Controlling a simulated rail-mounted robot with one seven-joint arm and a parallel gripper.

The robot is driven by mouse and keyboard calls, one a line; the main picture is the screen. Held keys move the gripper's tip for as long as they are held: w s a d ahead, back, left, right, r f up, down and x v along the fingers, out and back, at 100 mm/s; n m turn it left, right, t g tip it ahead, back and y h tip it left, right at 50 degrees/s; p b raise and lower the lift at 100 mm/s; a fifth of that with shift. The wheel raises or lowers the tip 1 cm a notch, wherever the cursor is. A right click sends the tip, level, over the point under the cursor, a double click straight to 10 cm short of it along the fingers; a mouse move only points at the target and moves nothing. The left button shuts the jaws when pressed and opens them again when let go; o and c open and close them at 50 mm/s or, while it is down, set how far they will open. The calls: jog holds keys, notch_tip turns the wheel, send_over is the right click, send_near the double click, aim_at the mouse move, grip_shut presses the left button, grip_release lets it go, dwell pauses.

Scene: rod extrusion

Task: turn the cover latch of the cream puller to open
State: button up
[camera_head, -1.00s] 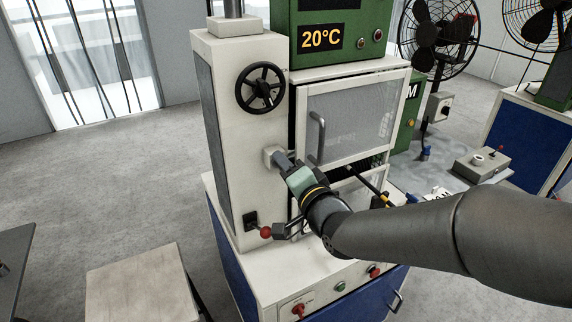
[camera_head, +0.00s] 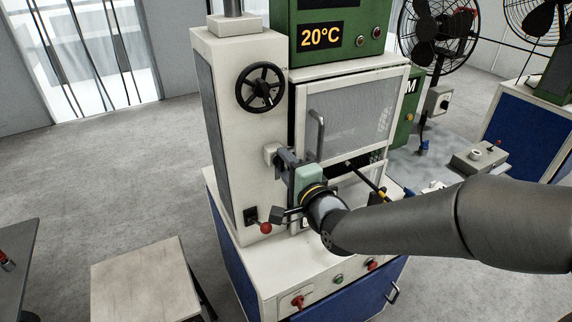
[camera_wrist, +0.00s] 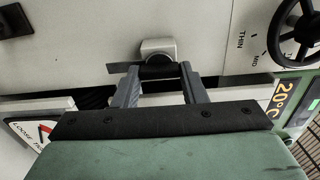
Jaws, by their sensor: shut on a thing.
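The cream puller (camera_head: 238,130) is a tall cream housing with a black handwheel on its front. Its cover latch shows in the wrist view as a pale grey boss (camera_wrist: 158,47) with a dark bar (camera_wrist: 158,72) lying across the picture. In the head view the latch boss (camera_head: 269,154) is partly hidden by my gripper (camera_head: 284,160). My gripper is shut on the latch's dark bar, with its fingers (camera_wrist: 159,69) at either side in the wrist view. One end of the bar sticks out past the left finger. The cover (camera_head: 348,112), a mesh window in a cream frame, looks closed.
The handwheel (camera_head: 260,88) is above the latch. A red-knobbed lever (camera_head: 265,227) is below my gripper. The cover's grey handle (camera_head: 316,135) stands close to the right. A stool (camera_head: 145,275) is at lower left, with open floor behind it.

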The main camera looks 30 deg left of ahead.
jog(key=o, duration=1)
jog(key=shift+d, duration=0.1)
jog(key=v, duration=1.2)
